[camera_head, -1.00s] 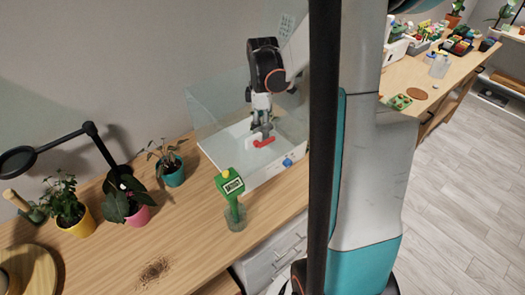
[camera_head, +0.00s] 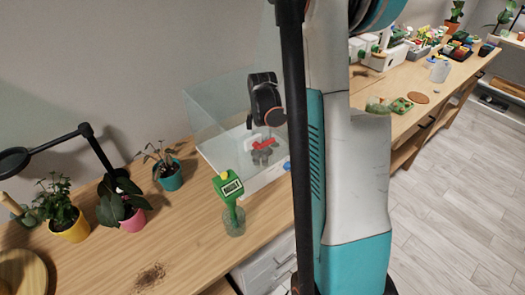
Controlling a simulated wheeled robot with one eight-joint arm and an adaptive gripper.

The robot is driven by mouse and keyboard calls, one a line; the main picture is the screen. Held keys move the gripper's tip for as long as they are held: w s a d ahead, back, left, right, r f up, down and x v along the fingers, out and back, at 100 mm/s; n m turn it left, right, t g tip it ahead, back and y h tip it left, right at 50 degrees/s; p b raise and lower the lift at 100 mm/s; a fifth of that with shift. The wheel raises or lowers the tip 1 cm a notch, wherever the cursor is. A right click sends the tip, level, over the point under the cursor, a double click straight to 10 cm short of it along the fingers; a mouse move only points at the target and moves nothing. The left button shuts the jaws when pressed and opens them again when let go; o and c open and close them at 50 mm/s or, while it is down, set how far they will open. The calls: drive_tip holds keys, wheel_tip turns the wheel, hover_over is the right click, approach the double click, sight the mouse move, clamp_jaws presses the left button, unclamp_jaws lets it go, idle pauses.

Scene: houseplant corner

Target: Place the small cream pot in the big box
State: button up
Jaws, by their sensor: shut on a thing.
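The big box (camera_head: 208,110) has clear walls and a pale lower part, and stands on the wooden table against the wall. My gripper (camera_head: 262,154) points down at the box, seen through its clear wall. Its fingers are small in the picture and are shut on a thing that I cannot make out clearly. A small pale patch (camera_head: 255,140) and a red piece (camera_head: 265,144) show at the fingers. I cannot tell whether the pale patch is the small cream pot. No other cream pot shows clearly. My column and arm hide the right side of the box.
Plants in teal (camera_head: 172,181), pink (camera_head: 133,223) and yellow (camera_head: 76,231) pots stand left, by a black lamp (camera_head: 58,143). Soil (camera_head: 150,277) lies at the front. A far table (camera_head: 395,84) holds several things.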

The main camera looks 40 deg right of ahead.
drive_tip(key=shift+f, duration=0.15)
drive_tip(key=o, duration=1.3)
wheel_tip(320, 180, up, 12)
drive_tip(key=p, duration=0.3)
drive_tip(key=shift+r, duration=0.2)
